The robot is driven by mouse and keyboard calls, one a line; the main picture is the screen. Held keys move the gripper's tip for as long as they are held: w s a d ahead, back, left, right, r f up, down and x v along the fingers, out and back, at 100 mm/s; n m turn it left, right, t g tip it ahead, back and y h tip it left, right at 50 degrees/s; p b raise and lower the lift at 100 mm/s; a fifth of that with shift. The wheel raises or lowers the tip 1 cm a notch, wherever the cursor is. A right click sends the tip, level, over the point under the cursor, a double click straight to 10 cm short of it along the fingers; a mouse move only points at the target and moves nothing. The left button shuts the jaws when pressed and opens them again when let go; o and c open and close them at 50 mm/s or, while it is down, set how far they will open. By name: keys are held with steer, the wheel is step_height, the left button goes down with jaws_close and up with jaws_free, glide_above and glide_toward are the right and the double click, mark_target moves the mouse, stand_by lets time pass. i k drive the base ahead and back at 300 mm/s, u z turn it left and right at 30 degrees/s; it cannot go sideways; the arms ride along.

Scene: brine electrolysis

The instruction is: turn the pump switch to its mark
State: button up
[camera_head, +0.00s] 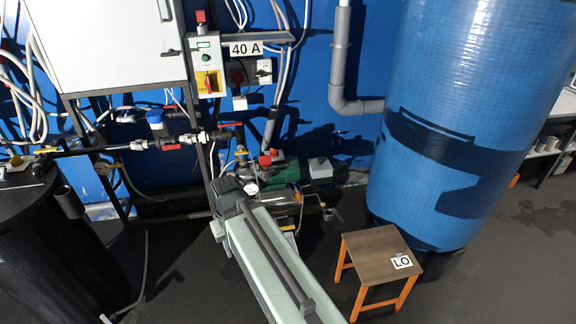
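A rotary switch with a red handle on a yellow plate (209,83) is on the lower part of a grey control box (205,58) on the blue wall, left of centre. It looks like the pump switch; its handle stands about upright, and any mark around it is too small to read. The pump (283,172), with a green motor, stands low against the wall below it. My arm reaches up from the bottom centre towards the pump, below the switch and apart from it in the picture. My gripper cannot be made out.
A "40 A" sign (246,49) hangs right of the control box. A white cabinet (105,40) is at its left. A large blue tank (470,110) fills the right. A stool (376,254) with an "LO" card stands before it. A black tank (55,245) is lower left.

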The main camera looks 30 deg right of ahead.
mark_target(275, 153)
steer(key=k, duration=0.75)
steer(key=z, duration=0.55)
steer(key=i, duration=2.45)
steer(key=z, duration=0.05)
